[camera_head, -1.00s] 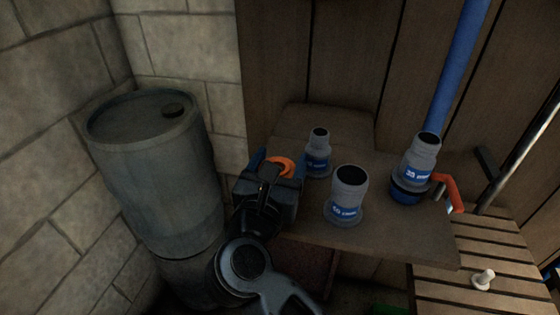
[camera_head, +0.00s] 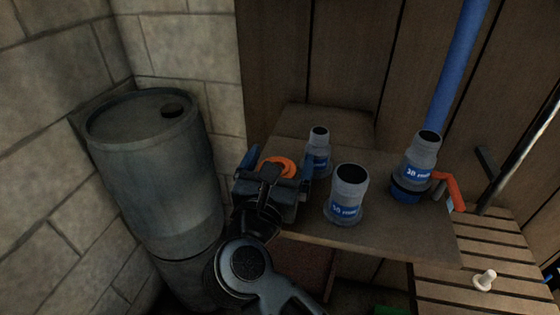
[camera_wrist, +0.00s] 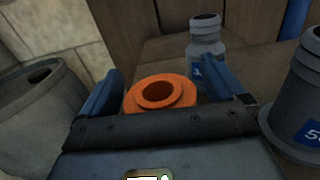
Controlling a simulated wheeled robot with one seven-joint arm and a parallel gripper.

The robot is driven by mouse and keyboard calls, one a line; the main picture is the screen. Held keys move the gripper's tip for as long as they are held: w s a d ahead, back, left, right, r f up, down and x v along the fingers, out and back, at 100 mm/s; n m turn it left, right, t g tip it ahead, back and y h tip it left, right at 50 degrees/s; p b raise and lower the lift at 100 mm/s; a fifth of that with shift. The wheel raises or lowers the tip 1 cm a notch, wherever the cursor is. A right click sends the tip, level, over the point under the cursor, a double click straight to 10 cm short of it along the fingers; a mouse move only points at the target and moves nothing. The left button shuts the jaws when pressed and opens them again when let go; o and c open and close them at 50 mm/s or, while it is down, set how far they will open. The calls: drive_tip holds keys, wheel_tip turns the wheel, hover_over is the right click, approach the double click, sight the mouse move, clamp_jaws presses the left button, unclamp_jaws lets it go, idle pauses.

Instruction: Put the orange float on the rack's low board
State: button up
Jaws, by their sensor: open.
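The orange float (camera_head: 279,163) is a round orange piece with a hole in its top. It stands on a brown wooden board (camera_head: 390,235), partly hidden behind my gripper in the head view. In the wrist view the float (camera_wrist: 160,96) sits between the two blue fingers of my gripper (camera_wrist: 172,90). The fingers are open, with a gap visible on each side of the float. In the head view my gripper (camera_head: 275,165) is at the board's left end. I cannot tell which board of the rack is the low one.
Grey fittings with blue labels stand close right of my gripper: a small one (camera_head: 319,150) and a larger one (camera_head: 347,195). A third fitting (camera_head: 420,160) is by the blue pipe (camera_head: 457,65). A grey barrel (camera_head: 155,180) stands left. A slatted bench (camera_head: 475,250) is at right.

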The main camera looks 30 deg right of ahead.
drive_tip(key=shift+s+f, duration=0.1)
drive_tip(key=shift+f, duration=0.8)
drive_tip(key=shift+r+p, duration=0.45)
drive_tip(key=shift+r, duration=0.1)
drive_tip(key=b+v, duration=0.2)
drive_tip(key=v, duration=0.9)
drive_tip(key=shift+s+a+r, duration=0.2)
drive_tip(key=shift+a+r, duration=0.15)
drive_tip(key=shift+r, duration=0.1)
drive_tip(key=shift+s+d, duration=0.1)
